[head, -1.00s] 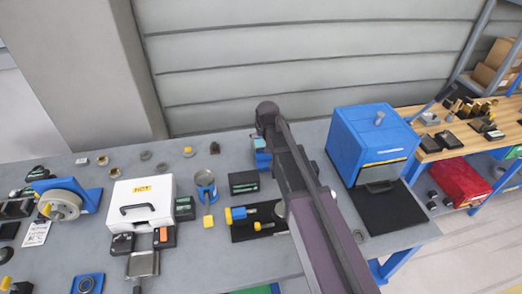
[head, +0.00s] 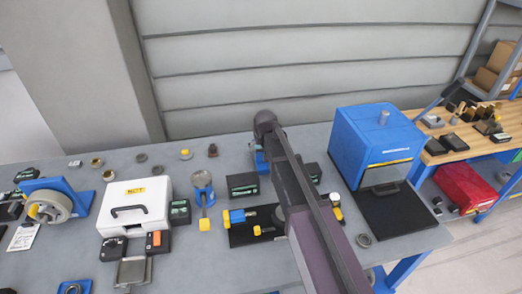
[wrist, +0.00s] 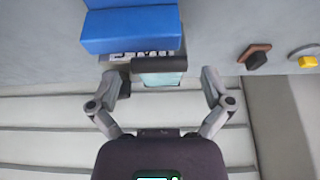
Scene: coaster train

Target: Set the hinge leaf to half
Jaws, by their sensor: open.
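In the wrist view, a blue block (wrist: 130,30) stands at the top, with a partly covered printed label below it. A dark bar (wrist: 159,64) and a pale teal plate (wrist: 162,79) sit at its lower edge; the plate looks like the hinge leaf, but its angle is hard to tell. My gripper (wrist: 164,80) is open, with one finger on each side of the plate and a gap to both. In the head view, the blue fixture (head: 260,158) shows at the back of the bench, partly hidden by my arm. My fingers are hidden there.
A blue box (head: 372,140) with a black mat (head: 392,212) stands right of my arm. A black case (head: 242,185) and a blue-and-yellow part (head: 240,216) lie close on the left. A white case (head: 135,208) stands farther left. The grey wall is close behind the bench.

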